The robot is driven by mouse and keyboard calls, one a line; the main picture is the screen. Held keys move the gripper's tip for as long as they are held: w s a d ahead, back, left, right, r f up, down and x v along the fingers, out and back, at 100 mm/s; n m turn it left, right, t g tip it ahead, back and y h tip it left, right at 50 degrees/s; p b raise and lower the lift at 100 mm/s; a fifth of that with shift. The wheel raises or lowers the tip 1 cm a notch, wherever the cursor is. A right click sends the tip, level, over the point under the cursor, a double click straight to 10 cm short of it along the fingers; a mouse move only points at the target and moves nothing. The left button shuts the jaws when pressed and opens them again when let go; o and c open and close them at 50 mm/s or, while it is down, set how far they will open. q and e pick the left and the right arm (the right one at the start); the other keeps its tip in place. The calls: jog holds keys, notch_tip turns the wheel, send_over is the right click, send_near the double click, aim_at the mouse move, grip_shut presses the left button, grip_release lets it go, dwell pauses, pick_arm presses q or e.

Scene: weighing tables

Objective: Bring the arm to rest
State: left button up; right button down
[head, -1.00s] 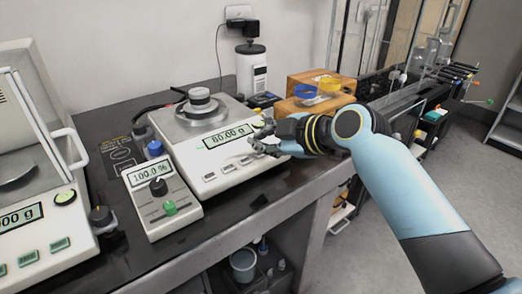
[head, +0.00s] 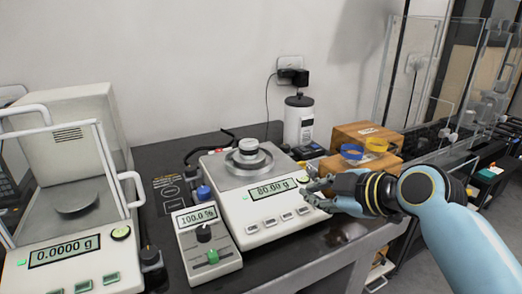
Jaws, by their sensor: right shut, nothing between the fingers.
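My right arm (head: 465,240) comes in from the right, light blue with dark joints. Its gripper (head: 310,190) is shut and empty at the right front edge of the white balance (head: 262,222), by its display, which reads 80.00 g. I cannot tell whether the fingers touch the balance. A stack of metal weights (head: 248,150) sits on the balance's round pan. My left gripper is not in view.
An enclosed balance (head: 85,255) reading 0.0000 g stands at left. A control box (head: 205,238) showing 100.0 % stands between the balances. Wooden blocks (head: 365,140) with blue and yellow rings and a white cylinder (head: 298,122) stand behind.

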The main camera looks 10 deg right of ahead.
jog(key=s+d+f+m+g+h, duration=0.2)
jog(key=s+d+m, duration=0.25)
jog(key=s, duration=0.55)
jog(key=s+d+f+m+g+h, duration=0.1)
jog(key=s+d+m+g+h, duration=0.3)
jog(key=s, duration=0.6)
jog(key=s+d+f+m+g+h, duration=0.1)
jog(key=s+d+f+m, duration=0.15)
jog(key=s+m, duration=0.6)
jog(key=s+d+f+n+g, duration=0.1)
jog(key=s+f, duration=0.1)
jog(key=f, duration=1)
jog(key=s+d+f+n, duration=0.1)
jog(key=f+n, duration=0.1)
jog(key=f, duration=1.1)
jog(key=s+d+f+g+b, duration=0.1)
jog(key=s+f, duration=1.7)
jog(key=s, duration=0.1)
jog(key=shift+d+m+b, duration=0.3)
jog(key=shift+b, duration=0.1)
